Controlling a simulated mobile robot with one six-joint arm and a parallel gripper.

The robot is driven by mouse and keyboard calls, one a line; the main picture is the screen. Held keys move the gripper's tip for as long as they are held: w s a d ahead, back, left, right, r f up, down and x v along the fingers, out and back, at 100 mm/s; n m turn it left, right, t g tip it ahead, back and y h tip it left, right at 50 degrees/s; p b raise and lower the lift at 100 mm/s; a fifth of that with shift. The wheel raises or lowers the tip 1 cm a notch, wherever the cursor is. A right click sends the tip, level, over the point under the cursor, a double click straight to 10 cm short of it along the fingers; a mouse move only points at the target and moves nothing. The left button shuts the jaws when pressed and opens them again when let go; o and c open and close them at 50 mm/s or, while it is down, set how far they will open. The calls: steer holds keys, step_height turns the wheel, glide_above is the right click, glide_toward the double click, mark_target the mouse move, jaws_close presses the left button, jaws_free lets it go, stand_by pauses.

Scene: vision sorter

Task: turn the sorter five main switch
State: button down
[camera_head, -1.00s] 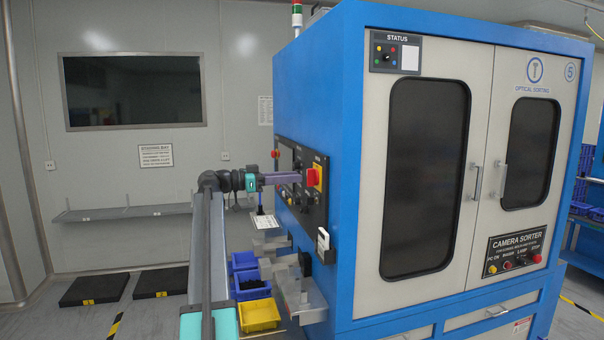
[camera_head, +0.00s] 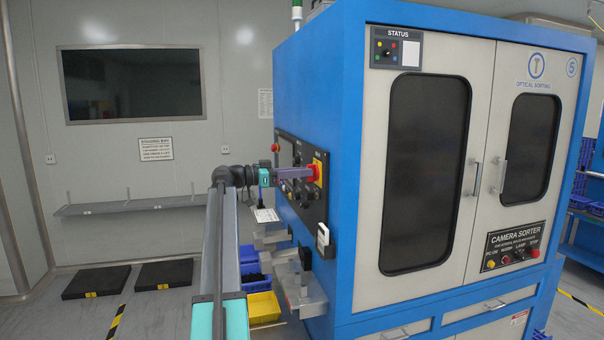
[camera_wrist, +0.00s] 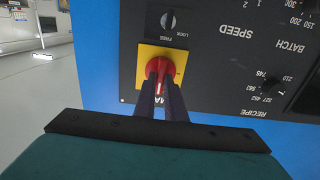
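The main switch is a red rotary knob on a yellow plate (camera_wrist: 182,52) on the dark control panel of the blue sorter marked 5. In the head view the switch (camera_head: 320,170) sits on the panel's near edge. My gripper (camera_head: 312,173) reaches it from the left. In the wrist view my two dark fingers (camera_wrist: 160,86) lie on either side of the knob's red grip, with only a narrow gap between them. Whether they press on the grip cannot be told. The fingers cover the lower part of the yellow plate and a label beneath.
A lock selector (camera_wrist: 168,21) is beside the switch, and recipe, speed and batch dials share the panel (camera_wrist: 215,70). Below the panel are metal chutes (camera_head: 300,290) and a yellow bin (camera_head: 263,307). Open floor lies to the left.

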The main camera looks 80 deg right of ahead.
steer(key=shift+n+b, duration=0.3)
steer(key=n, duration=0.5)
steer(key=n+b, duration=0.1)
steer(key=n, duration=1.1)
steer(key=shift+w+d+f, duration=0.15)
steer(key=shift+d+f, duration=0.05)
steer(key=shift+d, duration=0.1)
steer(key=shift+n, duration=0.3)
stand_by(0.3)
steer(key=c, duration=1.8)
jaws_free()
steer(key=shift+f, duration=0.1)
